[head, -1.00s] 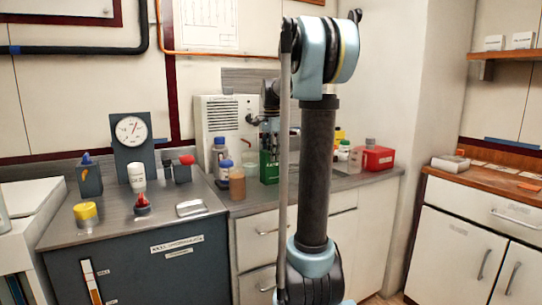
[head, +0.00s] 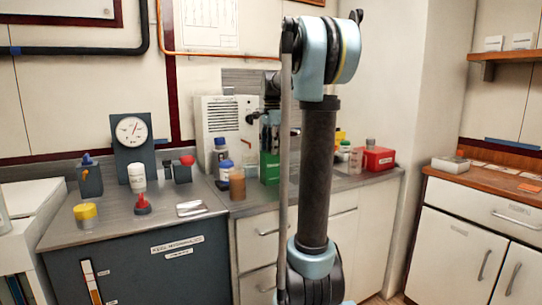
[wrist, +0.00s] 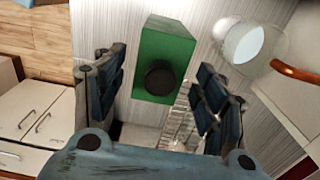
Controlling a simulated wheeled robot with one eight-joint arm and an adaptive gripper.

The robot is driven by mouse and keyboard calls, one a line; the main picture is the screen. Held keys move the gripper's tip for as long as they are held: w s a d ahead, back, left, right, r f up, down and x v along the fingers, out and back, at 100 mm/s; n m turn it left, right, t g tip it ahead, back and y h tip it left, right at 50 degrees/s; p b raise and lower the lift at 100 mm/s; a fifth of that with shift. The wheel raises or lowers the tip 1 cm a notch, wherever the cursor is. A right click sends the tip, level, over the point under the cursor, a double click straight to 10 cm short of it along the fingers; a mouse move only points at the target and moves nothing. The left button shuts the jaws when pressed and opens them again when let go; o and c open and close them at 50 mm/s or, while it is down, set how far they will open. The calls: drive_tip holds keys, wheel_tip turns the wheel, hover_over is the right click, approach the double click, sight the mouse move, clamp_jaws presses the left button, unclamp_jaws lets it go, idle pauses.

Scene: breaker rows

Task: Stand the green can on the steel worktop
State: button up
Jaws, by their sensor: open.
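The green can (head: 269,168) is a boxy green container with a black round cap, standing on the grey counter behind my arm. In the wrist view the green can (wrist: 178,45) is between my fingers and a little beyond them. My gripper (head: 270,132) is just above it in the head view, partly hidden by my arm. In the wrist view my gripper (wrist: 160,92) is open and empty, one finger on each side of the can's cap. The steel worktop (head: 120,222) is the grey metal top over the dark blue cabinet at left.
A brown bottle (head: 237,184) and a blue-capped white bottle (head: 221,155) stand left of the can. A red box (head: 378,158) is at right. A gauge, a yellow-lidded jar (head: 86,213) and a metal tray (head: 191,208) are on the worktop. A glass vessel (wrist: 250,42) is near the can.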

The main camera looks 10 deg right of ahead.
wheel_tip(320, 180, up, 9)
idle(0.3)
drive_tip(key=s+f+n+t, duration=0.2)
drive_tip(key=s+f+n, duration=1.2)
drive_tip(key=s+f, duration=2.1)
drive_tip(key=shift+a+n, duration=0.3)
drive_tip(key=shift+a, duration=0.05)
drive_tip(key=shift+w+f, duration=0.15)
drive_tip(key=shift+w, duration=0.3)
